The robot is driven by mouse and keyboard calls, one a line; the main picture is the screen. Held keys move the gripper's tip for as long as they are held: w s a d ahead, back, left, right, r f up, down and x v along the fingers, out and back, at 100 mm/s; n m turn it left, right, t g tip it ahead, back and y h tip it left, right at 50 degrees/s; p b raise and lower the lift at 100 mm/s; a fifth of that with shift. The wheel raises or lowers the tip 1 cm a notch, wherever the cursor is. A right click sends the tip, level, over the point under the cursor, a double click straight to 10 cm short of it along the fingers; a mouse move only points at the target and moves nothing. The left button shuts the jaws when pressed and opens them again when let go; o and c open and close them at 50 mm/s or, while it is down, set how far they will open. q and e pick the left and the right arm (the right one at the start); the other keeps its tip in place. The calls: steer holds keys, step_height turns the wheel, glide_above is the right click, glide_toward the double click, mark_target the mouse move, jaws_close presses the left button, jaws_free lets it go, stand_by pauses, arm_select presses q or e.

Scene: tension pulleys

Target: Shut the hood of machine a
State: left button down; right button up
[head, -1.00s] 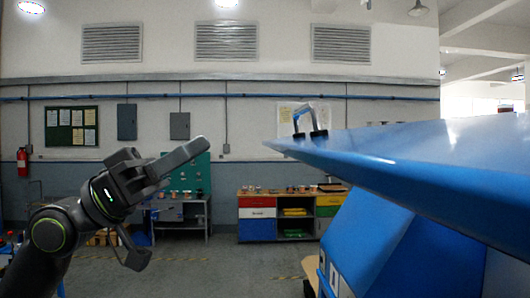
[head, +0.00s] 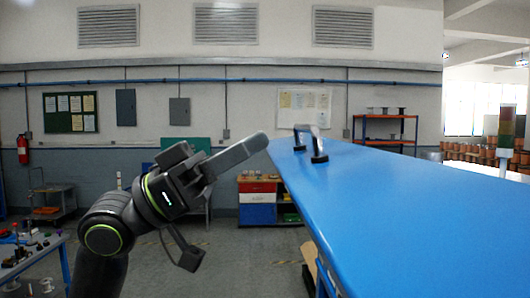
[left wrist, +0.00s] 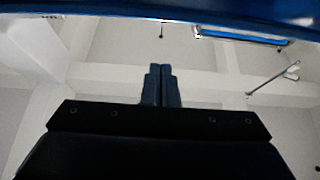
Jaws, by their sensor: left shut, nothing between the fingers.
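The hood of machine a (head: 400,190) is a broad blue panel on the right of the head view, with its top face showing and its near edge sloping down to the right. A handle (head: 311,142) with dark feet stands on it near its far left corner. My left gripper (head: 262,139) is shut and empty, its tip right beside that corner; I cannot tell whether they touch. In the left wrist view, the shut fingers (left wrist: 161,84) point toward a blue strip (left wrist: 120,8), likely the hood, across the top. My right gripper is not in view.
A drawer cabinet (head: 258,205) stands beyond the hood's left corner. A shelf rack (head: 386,127) is at the back right. A workbench (head: 35,255) with small items is at the lower left. The floor between is open.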

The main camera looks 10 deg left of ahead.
arm_select(q)
steer(key=f+p, duration=0.1)
steer(key=d+f, duration=0.1)
steer(key=d+f+p, duration=0.1)
steer(key=shift+w+d+p, duration=0.15)
steer(key=shift+w+p, duration=0.1)
steer(key=shift+p, duration=0.05)
stand_by(0.3)
steer(key=shift+f, duration=0.1)
